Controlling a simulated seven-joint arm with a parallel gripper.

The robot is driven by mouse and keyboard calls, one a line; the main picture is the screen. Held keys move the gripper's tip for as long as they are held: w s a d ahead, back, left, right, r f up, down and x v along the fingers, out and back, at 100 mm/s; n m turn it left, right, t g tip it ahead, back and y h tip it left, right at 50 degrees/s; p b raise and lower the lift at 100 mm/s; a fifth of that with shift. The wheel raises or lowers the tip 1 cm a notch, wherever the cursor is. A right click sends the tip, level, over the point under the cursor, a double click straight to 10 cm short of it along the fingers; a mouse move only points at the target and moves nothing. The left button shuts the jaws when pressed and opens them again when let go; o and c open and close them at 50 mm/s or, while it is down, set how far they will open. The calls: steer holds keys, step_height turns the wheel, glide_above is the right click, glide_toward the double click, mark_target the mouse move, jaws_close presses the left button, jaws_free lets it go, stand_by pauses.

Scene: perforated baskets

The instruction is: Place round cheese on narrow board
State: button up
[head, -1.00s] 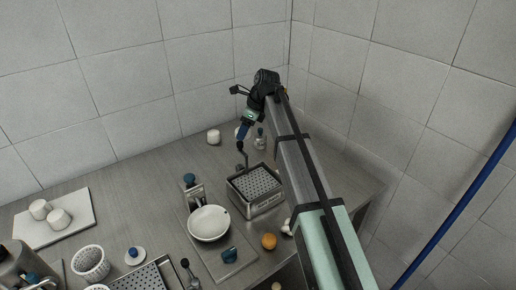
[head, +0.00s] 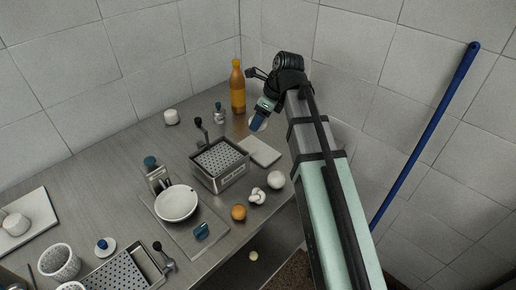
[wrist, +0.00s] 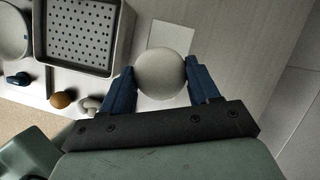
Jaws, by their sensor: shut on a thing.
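The round cheese (wrist: 160,72) is a pale disc held between the two blue fingers of my gripper (wrist: 162,84) in the wrist view. In the head view the cheese (head: 257,124) shows partly behind the blue fingers of my gripper (head: 258,122). A small pale rectangular board (head: 266,153), which I take as the narrow board, lies right of the perforated basket. In the wrist view this board (wrist: 208,38) is partly hidden behind the cheese. The cheese appears to be above the counter; its exact height over the board is unclear.
The perforated metal basket (head: 220,184) stands left of the board. An orange bottle (head: 238,86) stands behind. A white ball (head: 276,180), a mushroom-like piece (head: 257,196) and an orange fruit (head: 238,213) lie in front. A wider white board (head: 40,207) is far left.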

steer(key=shift+f, duration=4.95)
steer(key=shift+f, duration=0.1)
steer(key=o, duration=1.1)
steer(key=v, duration=1.2)
steer(key=shift+d, duration=0.1)
